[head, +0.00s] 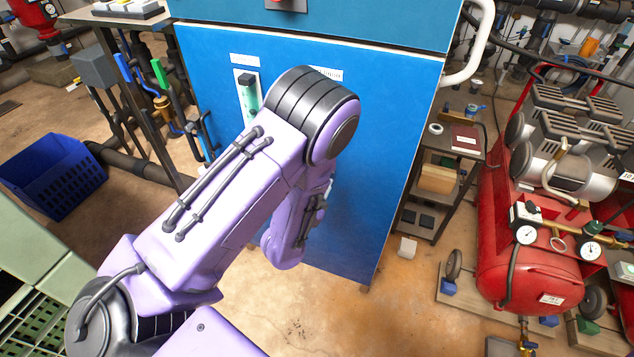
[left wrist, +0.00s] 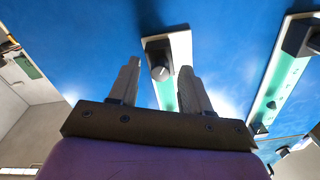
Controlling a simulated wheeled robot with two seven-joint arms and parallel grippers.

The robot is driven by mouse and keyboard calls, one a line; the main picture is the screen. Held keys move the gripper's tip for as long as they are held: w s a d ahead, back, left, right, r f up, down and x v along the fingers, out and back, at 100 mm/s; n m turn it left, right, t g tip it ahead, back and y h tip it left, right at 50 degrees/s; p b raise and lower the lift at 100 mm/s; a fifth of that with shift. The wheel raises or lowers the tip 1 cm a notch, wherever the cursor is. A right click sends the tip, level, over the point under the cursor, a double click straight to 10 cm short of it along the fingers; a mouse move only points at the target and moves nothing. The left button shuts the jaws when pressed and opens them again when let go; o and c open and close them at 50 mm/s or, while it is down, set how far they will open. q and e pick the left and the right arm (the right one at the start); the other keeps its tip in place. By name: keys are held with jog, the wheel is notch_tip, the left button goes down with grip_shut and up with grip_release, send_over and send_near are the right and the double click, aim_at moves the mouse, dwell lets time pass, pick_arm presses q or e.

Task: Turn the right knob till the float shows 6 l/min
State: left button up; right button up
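A blue cabinet front (head: 375,150) fills the middle of the head view. A flowmeter (head: 250,92) with a white plate, a dark knob and a green tube shows on it; my left arm hides the area to its right. In the left wrist view my left gripper (left wrist: 157,78) is open, its two fingers apart. Another green flowmeter (left wrist: 285,78) stands to the right. No float reading is legible. My right gripper is out of view.
A white handle (head: 476,45) sticks out at the cabinet's upper right. A small shelf (head: 432,190) and a red compressor (head: 525,250) stand to the right. A blue crate (head: 52,175) and pipes are on the left. Some floor before the cabinet is clear.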

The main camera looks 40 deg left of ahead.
pick_arm(q)
jog(key=v, duration=1)
jog(key=shift+s, duration=0.3)
jog(key=s+f+n+g+h, duration=0.1)
jog(key=s+f+n+g, duration=0.3)
jog(key=f+g, duration=0.55)
jog(key=s+a+f+n+g, duration=0.1)
jog(key=s+f+n+g, duration=0.3)
jog(key=s+f, duration=0.7)
jog(key=s, duration=0.2)
jog(key=shift+s+f+g, duration=0.35)
jog(key=shift+s+f, duration=0.05)
